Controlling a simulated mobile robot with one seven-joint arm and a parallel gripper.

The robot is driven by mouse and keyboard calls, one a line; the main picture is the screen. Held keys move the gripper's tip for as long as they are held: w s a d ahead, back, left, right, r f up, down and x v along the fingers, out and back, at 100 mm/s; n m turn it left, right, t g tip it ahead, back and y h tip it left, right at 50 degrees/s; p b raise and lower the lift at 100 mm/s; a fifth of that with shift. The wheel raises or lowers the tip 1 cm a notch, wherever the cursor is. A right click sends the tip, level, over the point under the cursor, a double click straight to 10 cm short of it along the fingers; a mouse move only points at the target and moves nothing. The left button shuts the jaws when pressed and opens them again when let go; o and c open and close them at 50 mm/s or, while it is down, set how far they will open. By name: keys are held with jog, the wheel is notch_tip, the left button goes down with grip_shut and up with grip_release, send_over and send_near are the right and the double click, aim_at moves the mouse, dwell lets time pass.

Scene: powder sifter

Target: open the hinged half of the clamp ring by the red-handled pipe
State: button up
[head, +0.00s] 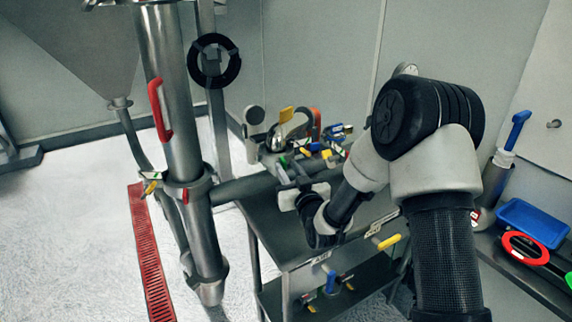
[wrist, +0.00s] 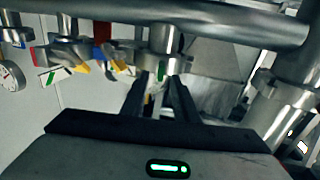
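The upright steel pipe (head: 177,95) with the red handle (head: 160,109) stands left of centre in the head view. A clamp ring (head: 176,186) sits around its lower part, with a small red tab and yellow and green-marked levers beside it. I cannot tell whether its hinged half is shut. My gripper (head: 290,199) is to the right of this ring, by the side pipe and apart from the ring. In the wrist view my gripper (wrist: 163,80) has its fingers apart, below a steel fitting (wrist: 165,61) with a green mark. I see nothing clearly held.
A horizontal pipe (head: 240,188) runs from the upright pipe towards a metal table (head: 285,240). Several coloured-lever clamps (head: 310,150) crowd the back of the table. A blue tray (head: 533,222) and a red ring (head: 525,249) lie at the right. The floor at left is open around a red grate (head: 150,260).

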jog(key=shift+x, duration=1)
jog(key=shift+c, duration=0.2)
grip_shut()
jog(key=shift+s, duration=0.1)
dwell(0.5)
